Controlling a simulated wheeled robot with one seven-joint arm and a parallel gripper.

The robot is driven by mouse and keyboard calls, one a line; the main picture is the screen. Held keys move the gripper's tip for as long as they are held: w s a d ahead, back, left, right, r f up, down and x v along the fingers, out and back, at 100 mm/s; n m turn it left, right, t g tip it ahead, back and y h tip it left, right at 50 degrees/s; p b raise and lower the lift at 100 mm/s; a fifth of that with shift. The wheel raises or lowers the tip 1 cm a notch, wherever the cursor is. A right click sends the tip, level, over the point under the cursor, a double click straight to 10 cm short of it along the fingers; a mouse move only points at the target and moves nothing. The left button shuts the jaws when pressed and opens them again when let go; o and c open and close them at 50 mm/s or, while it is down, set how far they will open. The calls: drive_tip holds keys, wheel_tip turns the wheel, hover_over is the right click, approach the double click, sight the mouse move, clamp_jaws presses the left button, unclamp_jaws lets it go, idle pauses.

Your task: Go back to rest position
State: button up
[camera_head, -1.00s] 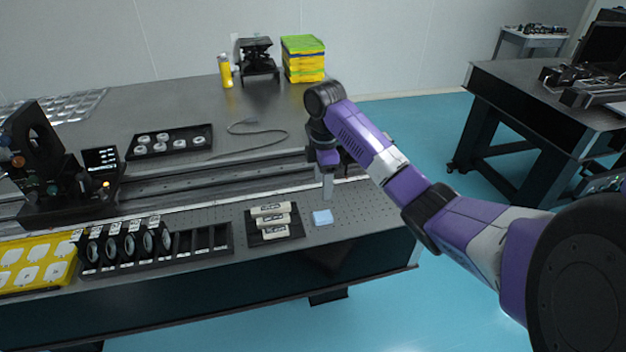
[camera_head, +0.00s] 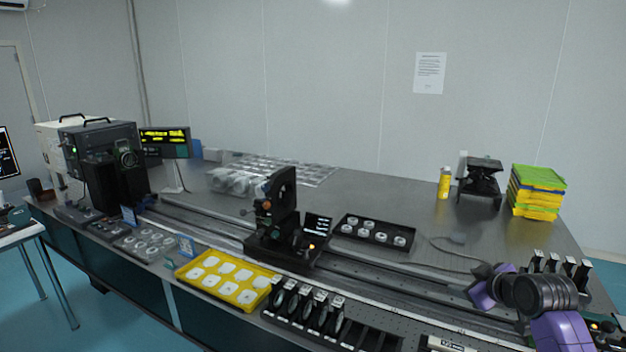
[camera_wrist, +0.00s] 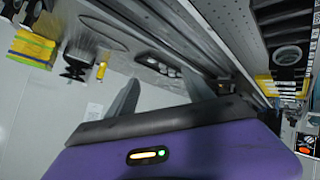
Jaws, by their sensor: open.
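My gripper (camera_wrist: 160,97) shows in the wrist view with its two grey fingers apart and nothing visible between them. The wrist view is tilted, and the table with its rail fills the upper part beyond the fingers. In the head view my purple and black arm reaches in from the lower right, over the right part of the optical table (camera_head: 400,205). The fingers cannot be made out in that view.
A black tray of round parts (camera_head: 375,232), a yellow tray (camera_head: 228,282), a row of lens mounts (camera_head: 305,305) and a black optical mount (camera_head: 275,215) stand on the table. A yellow bottle (camera_head: 444,183) and stacked green-yellow boxes (camera_head: 537,190) are at the back right.

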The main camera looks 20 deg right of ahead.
drive_tip(key=s+a+m+t+h, duration=0.1)
drive_tip(key=s+a+m+t, duration=0.2)
drive_tip(key=a, duration=0.8)
drive_tip(key=s+a+m+t+h, duration=0.1)
drive_tip(key=s+a+m+t, duration=0.25)
drive_tip(key=a, duration=0.65)
drive_tip(key=s+a+f+n+y, duration=0.1)
drive_tip(key=s+a+y, duration=0.1)
drive_tip(key=s+a, duration=0.4)
drive_tip(key=s+a+n+g+y, duration=0.1)
drive_tip(key=s+a, duration=0.5)
drive_tip(key=s, duration=1)
drive_tip(key=s+a+f+n+g+y, duration=0.1)
drive_tip(key=s+a, duration=0.5)
drive_tip(key=s, duration=0.6)
drive_tip(key=shift+a+f+n+y, duration=0.3)
drive_tip(key=shift+n+y, duration=0.45)
drive_tip(key=shift+y, duration=0.15)
